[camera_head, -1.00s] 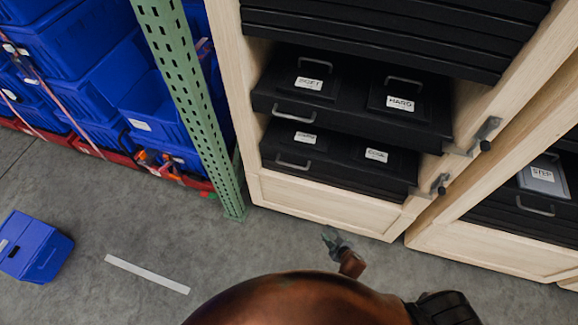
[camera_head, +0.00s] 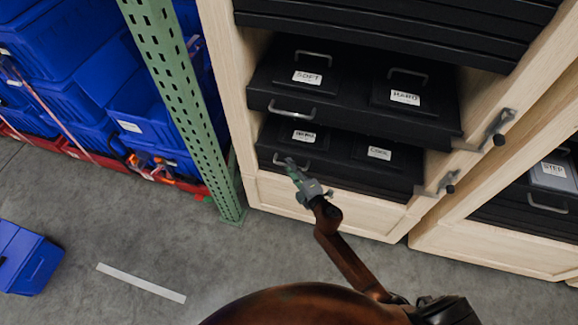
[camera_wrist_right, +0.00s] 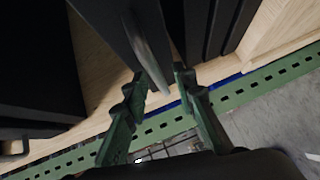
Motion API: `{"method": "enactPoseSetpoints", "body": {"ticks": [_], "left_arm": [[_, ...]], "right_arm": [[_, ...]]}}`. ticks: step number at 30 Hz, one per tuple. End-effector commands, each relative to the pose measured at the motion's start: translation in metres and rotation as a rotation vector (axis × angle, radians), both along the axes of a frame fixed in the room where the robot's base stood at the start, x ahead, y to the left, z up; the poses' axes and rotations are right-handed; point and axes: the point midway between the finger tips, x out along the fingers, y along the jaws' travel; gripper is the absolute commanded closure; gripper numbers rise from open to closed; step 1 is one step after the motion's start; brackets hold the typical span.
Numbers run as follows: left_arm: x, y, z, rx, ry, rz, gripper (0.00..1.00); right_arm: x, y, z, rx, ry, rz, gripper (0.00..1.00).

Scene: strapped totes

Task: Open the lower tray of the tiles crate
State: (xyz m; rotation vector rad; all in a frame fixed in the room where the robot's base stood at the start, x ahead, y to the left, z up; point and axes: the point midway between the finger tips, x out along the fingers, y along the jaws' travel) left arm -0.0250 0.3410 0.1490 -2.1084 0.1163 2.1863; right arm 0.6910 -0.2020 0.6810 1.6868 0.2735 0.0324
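The lower tray (camera_head: 340,160) is a black drawer in a pale wooden cabinet, with two labelled lids on top; one label seems to read CORK, the other is too small to read. Its metal handle (camera_head: 282,161) is at the front left. My right gripper (camera_head: 303,175) is in front of that handle and partly overlaps the tray front. In the right wrist view its green fingers (camera_wrist_right: 161,80) are open, with a grey handle bar (camera_wrist_right: 148,50) ahead, between the fingertips. I cannot tell whether they touch. My left gripper is not in view.
The upper tray (camera_head: 350,112), labelled SOFT and HARD, sits just above. Metal latches (camera_head: 495,130) stick out at the cabinet's right post. A green perforated post (camera_head: 175,90) stands left, beside strapped blue totes (camera_head: 75,80). A blue bin (camera_head: 25,260) lies on the floor.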

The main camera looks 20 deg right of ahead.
Motion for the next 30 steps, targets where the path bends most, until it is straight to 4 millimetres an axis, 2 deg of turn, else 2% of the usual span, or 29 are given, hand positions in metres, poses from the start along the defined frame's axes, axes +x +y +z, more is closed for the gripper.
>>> {"method": "enactPoseSetpoints", "body": {"ticks": [4, 12, 23, 30], "left_arm": [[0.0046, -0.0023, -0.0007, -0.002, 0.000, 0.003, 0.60], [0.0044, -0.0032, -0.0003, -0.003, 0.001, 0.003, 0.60], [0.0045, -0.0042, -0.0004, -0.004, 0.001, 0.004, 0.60], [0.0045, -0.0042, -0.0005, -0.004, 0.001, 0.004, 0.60]], "right_arm": [[0.0082, 0.0015, -0.0019, 0.000, 0.001, -0.001, 0.75], [0.0091, 0.0016, -0.0013, 0.000, 0.001, -0.001, 0.75], [0.0089, 0.0014, -0.0015, 0.001, 0.001, -0.001, 1.00], [0.0089, 0.0014, -0.0016, 0.001, 0.001, -0.001, 1.00]]}}
